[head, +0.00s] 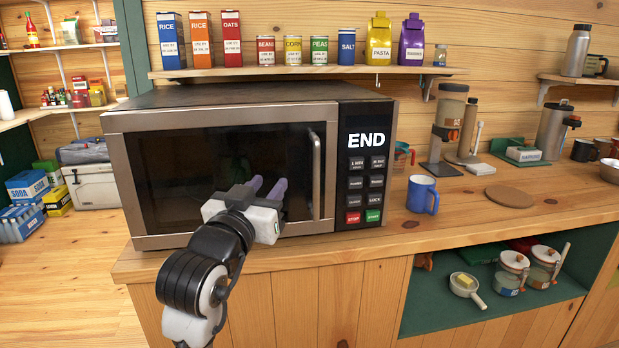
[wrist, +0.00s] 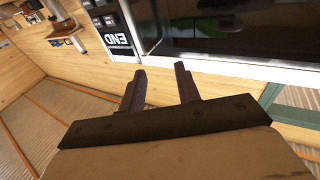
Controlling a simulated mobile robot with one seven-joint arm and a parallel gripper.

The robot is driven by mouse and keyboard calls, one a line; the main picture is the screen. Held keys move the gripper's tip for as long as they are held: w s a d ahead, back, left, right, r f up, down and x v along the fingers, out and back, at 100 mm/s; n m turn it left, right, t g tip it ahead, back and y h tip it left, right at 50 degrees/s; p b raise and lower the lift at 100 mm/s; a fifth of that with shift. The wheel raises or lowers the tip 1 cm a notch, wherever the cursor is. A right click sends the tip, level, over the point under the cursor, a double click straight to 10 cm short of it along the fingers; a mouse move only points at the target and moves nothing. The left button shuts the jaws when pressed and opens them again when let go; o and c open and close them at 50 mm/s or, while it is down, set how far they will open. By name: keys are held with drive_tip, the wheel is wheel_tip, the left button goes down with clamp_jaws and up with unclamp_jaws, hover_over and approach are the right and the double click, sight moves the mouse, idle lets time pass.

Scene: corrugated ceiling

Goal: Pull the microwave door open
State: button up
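The microwave (head: 222,92) stands on the wooden counter, with a dark glass door (head: 165,175) that looks closed. Its vertical silver handle (head: 316,175) is at the door's right edge, beside the black control panel (head: 364,165) reading END. My gripper (head: 268,188) is in front of the door's lower middle, left of the handle and apart from it. In the wrist view, my gripper (wrist: 160,84) has its two fingers spread with nothing between them. The microwave's dark door (wrist: 235,45) and END panel (wrist: 116,36) also show there.
A blue mug (head: 421,195) and a round wooden board (head: 509,196) are on the counter (head: 470,235) right of the microwave. A shelf (head: 300,71) with boxes, cans and bags runs above it. Soda boxes (head: 27,187) stand at left.

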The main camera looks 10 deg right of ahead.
sight(315, 174)
drive_tip(key=w+d+f+p, duration=0.1)
drive_tip(key=w+d, duration=0.2)
drive_tip(key=d, duration=0.1)
drive_tip(key=w+d+f+g+p, duration=0.1)
drive_tip(key=w+d, duration=0.2)
drive_tip(key=w, duration=0.1)
drive_tip(key=w+d+m+g+p, duration=0.1)
drive_tip(key=w+d, duration=0.3)
drive_tip(key=shift+d+f+h, duration=0.3)
drive_tip(key=shift+f, duration=0.1)
clamp_jaws()
